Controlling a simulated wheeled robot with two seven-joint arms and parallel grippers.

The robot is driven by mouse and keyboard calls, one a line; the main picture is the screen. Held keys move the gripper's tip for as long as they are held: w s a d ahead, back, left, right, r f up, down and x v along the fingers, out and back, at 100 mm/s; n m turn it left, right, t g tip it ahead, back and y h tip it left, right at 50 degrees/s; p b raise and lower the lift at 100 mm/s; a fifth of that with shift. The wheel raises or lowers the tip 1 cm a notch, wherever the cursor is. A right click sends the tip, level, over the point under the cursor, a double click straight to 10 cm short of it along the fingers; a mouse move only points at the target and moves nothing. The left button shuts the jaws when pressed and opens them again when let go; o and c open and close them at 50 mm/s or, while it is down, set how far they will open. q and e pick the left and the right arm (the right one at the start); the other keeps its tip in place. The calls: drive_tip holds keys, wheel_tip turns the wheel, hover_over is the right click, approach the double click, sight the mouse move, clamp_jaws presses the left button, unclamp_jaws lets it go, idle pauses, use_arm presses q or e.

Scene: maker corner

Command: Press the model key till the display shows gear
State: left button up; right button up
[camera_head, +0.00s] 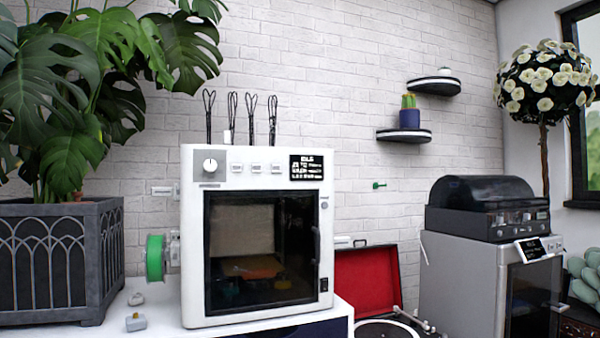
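A white 3D printer (190,230) stands on the white cabinet top, facing me. Its top panel has a round knob (210,165) at the left and a row of three small pale keys (256,167) to the right of it. The key labels are too small to read, so I cannot tell which is the model key. The black display (306,167) at the panel's right end is lit with white text. Its top line seems to read "IDLE"; the smaller lines are unreadable. Neither of my grippers is in view.
A green filament spool (155,257) sticks out at the printer's left side. A large planter (55,265) with broad leaves stands at left. A red-lined record player (368,280) and a grey machine (460,285) stand at right. The space before the printer's panel looks clear.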

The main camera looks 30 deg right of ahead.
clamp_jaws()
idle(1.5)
